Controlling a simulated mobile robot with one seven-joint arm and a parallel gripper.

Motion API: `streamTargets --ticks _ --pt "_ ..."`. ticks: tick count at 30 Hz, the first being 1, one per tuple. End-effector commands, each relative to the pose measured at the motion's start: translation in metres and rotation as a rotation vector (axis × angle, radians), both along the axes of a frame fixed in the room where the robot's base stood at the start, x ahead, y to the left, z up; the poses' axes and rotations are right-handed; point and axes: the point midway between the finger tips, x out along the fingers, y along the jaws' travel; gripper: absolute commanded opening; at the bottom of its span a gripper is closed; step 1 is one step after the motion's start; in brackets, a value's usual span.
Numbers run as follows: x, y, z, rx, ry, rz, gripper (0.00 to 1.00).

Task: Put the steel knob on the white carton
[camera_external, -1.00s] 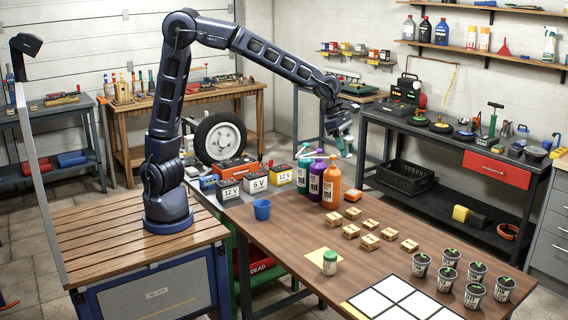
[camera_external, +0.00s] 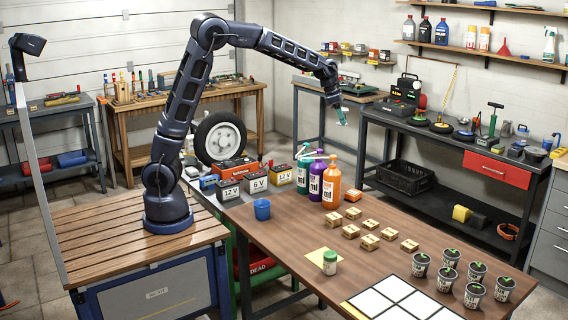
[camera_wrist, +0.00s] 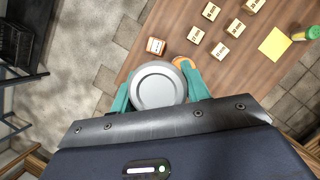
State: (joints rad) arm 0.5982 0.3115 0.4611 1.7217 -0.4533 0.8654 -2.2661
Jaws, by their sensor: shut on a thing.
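The steel knob (camera_wrist: 158,86) is a round, pale grey disc with a raised rim in the wrist view. It sits between the teal fingers of my gripper (camera_wrist: 160,92), which is shut on it. In the outside view my gripper (camera_external: 342,117) hangs in the air, above and behind the bottles. The knob is too small to make out there. I cannot single out the white carton for sure.
Several plant pots (camera_external: 449,257) and white tiles (camera_external: 370,302) are at the front. A dark bench (camera_external: 455,141) stands at the right.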

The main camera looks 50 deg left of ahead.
Motion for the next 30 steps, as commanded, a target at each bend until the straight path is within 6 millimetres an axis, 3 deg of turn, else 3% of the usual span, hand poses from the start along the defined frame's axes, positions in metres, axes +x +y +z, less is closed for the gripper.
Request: streamTargets --ticks 1,6,15,22,30 --pt "0.009 0.019 0.0 0.001 0.0 0.023 0.18" --pt "0.033 0.076 0.001 0.002 0.001 0.085 0.18" --pt "0.063 0.183 0.002 0.005 0.002 0.192 0.18" --pt "0.076 0.27 0.002 0.005 0.003 0.276 0.18" --pt "0.077 0.375 0.002 0.004 0.005 0.371 0.18"
